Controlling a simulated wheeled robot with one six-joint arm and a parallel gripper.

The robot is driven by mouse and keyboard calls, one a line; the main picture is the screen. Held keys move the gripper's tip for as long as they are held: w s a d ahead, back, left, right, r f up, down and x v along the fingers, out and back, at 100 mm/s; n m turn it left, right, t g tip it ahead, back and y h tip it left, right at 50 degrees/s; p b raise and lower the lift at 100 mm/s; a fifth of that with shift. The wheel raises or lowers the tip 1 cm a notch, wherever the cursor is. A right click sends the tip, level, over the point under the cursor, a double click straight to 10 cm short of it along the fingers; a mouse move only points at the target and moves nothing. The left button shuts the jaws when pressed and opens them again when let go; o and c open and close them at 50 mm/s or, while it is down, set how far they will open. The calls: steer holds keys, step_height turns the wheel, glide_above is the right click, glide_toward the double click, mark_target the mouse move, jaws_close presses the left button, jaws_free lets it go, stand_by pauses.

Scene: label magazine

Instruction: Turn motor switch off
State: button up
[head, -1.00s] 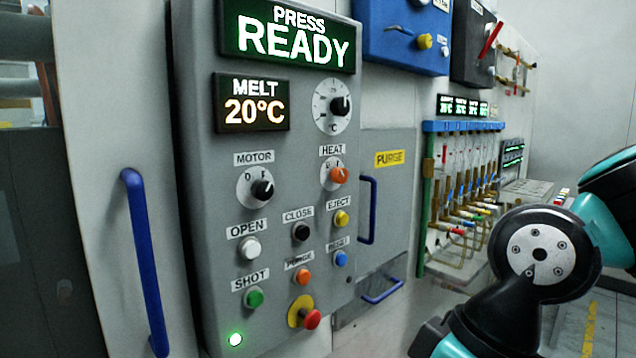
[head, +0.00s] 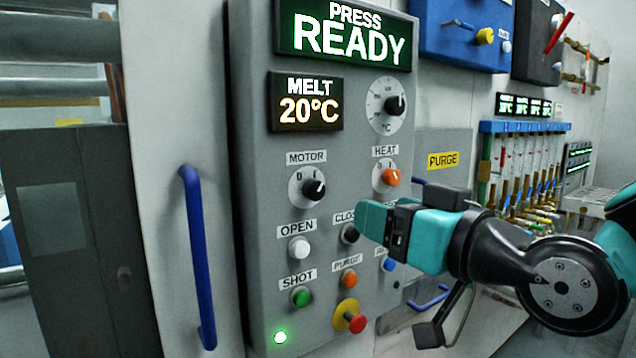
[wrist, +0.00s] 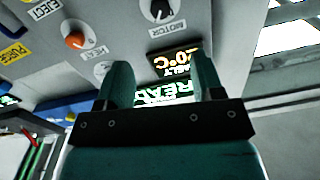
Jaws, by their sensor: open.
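The motor switch (head: 314,189) is a black knob on a round white dial under the MOTOR label, on the grey press panel (head: 252,200). Its pointer is turned toward the upper right, away from the 0 mark. In the wrist view the motor switch (wrist: 161,10) is at the top, beyond the fingertips. My gripper (head: 366,220) is in front of the panel, right of and below the motor switch, near the CLOSE button. It is apart from the switch. In the wrist view my gripper (wrist: 160,85) shows two teal fingers spread with nothing between them.
The orange HEAT knob (head: 390,177) is right of the motor switch. The white OPEN button (head: 299,247), black CLOSE button (head: 349,233) and red emergency button (head: 356,323) are below. A blue door handle (head: 197,258) juts out at left.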

mark_target(318, 191)
steer(key=p+x, duration=1.3)
steer(key=p, duration=0.1)
steer(key=shift+w+r, duration=0.1)
steer(key=shift+r, duration=0.05)
steer(key=shift+w+a+f+p, duration=0.2)
steer(key=shift+w+a+p, duration=0.15)
steer(key=shift+w+a, duration=0.15)
steer(key=c, duration=0.9)
